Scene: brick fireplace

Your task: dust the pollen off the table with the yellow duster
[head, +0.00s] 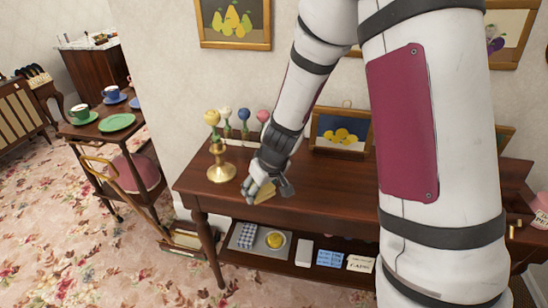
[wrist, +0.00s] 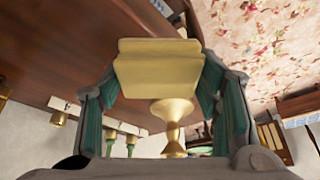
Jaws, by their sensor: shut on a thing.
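My gripper (head: 262,186) is low over the left part of the dark wooden table (head: 335,190). It is shut on the yellow duster (wrist: 158,72), a folded pale-yellow pad; in the head view only a small part of the duster (head: 264,196) shows below the fingers. In the wrist view my gripper (wrist: 160,84) has a green-padded finger at each side of the duster. I cannot tell whether the duster touches the tabletop. I can make out no pollen on the visible wood; my arm hides part of the tabletop.
A brass candlestick-like holder (head: 221,168) with a yellow top stands just left of my gripper. White, blue and pink flower-like heads (head: 244,115) stand behind. A framed picture (head: 340,133) leans at the back. The lower shelf (head: 232,258) holds a yellow item (head: 275,240) and cards.

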